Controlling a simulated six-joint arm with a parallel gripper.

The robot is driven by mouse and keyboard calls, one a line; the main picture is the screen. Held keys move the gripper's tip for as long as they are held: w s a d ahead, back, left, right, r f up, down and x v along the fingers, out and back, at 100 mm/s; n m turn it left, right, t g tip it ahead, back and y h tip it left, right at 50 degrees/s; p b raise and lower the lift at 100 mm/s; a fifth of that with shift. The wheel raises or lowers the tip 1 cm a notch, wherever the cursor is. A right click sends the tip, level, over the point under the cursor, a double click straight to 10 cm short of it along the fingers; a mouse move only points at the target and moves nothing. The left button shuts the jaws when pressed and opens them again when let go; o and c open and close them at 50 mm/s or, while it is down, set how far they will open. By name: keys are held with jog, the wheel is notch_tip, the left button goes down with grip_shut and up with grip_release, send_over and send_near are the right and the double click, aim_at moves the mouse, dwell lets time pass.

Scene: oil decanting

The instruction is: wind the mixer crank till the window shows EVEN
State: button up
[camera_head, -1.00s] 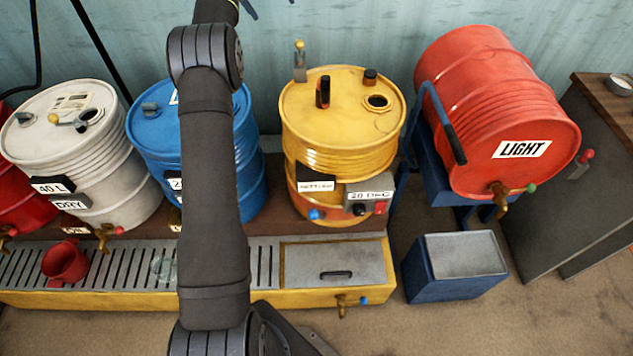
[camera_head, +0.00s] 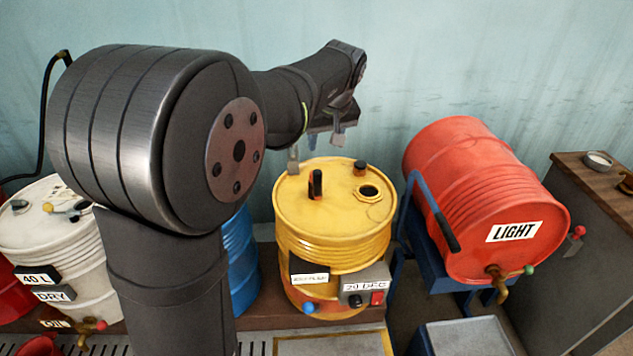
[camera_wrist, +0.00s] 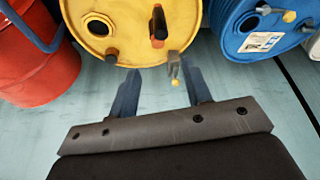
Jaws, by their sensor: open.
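The yellow drum (camera_head: 335,235) stands upright in the middle. On its lid is an upright dark handle (camera_head: 316,184), seemingly the mixer crank's grip; it also shows in the wrist view (camera_wrist: 158,24). A small dark plate with a white strip (camera_head: 310,278) on the drum's front seems to be the window; its word is blurred now. My gripper (camera_head: 324,138) is open and empty, above and behind the lid. In the wrist view its spread fingers (camera_wrist: 160,72) reach toward the drum's back rim, apart from the handle.
A grey lever with a yellow knob (camera_wrist: 174,68) stands at the drum's back edge, close to my fingertips. A black cap (camera_head: 360,167) and a round hole (camera_head: 369,191) are on the lid. The red LIGHT drum (camera_head: 480,190) lies right; the blue drum (camera_head: 241,258) is left.

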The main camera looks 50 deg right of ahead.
aim_at(316, 181)
jog(key=x, duration=1.7)
jog(key=shift+s+a+f, duration=0.25)
jog(key=shift+s+a, duration=0.15)
grip_shut()
